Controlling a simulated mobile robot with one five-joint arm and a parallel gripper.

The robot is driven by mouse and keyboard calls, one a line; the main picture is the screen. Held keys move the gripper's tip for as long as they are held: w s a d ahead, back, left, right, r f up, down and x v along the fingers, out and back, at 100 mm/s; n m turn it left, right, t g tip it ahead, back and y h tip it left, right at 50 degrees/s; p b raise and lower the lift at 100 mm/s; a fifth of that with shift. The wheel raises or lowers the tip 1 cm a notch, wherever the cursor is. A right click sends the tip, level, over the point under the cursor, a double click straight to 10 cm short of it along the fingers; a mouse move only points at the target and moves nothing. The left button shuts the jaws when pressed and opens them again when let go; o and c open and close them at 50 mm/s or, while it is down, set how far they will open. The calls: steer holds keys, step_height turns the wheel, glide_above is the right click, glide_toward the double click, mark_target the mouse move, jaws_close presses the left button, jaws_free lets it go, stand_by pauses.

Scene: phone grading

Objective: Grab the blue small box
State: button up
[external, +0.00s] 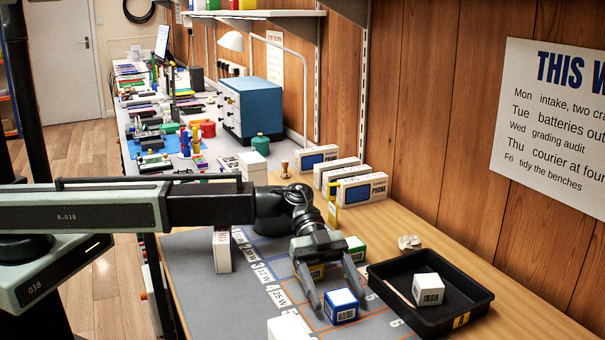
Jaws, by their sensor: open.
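The blue small box (341,306) has a white top and blue sides with a pale label. It sits on the grey mat (196,270) near the front. My gripper (338,295) reaches down over the mat with its two fingers apart. One finger is at the left of the blue box and the other is behind it to the right. I cannot tell whether either finger touches the box.
A yellow-sided box (317,271) and a green-sided box (356,248) stand close behind my gripper. A black tray (479,327) to the right holds a white box (428,289). Another white box (289,329) is at the front edge. White phone boxes (362,189) stand along the wall.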

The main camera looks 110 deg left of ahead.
mark_target(338, 292)
steer(key=shift+x, duration=0.8)
steer(key=shift+a, duration=0.1)
steer(key=c, duration=1.5)
steer(key=shift+r+p, duration=0.5)
steer(key=shift+r, duration=0.05)
step_height(338, 292, up, 3)
steer(key=p, duration=0.3)
steer(key=shift+r, duration=0.15)
steer(key=s, duration=0.5)
steer(key=s+d, duration=0.1)
steer(key=s, duration=0.4)
steer(key=s+d+p, duration=0.1)
steer(key=s, duration=0.3)
steer(key=shift+s+r, duration=0.25)
steer(key=shift+s, duration=0.75)
steer(key=shift+r, duration=0.15)
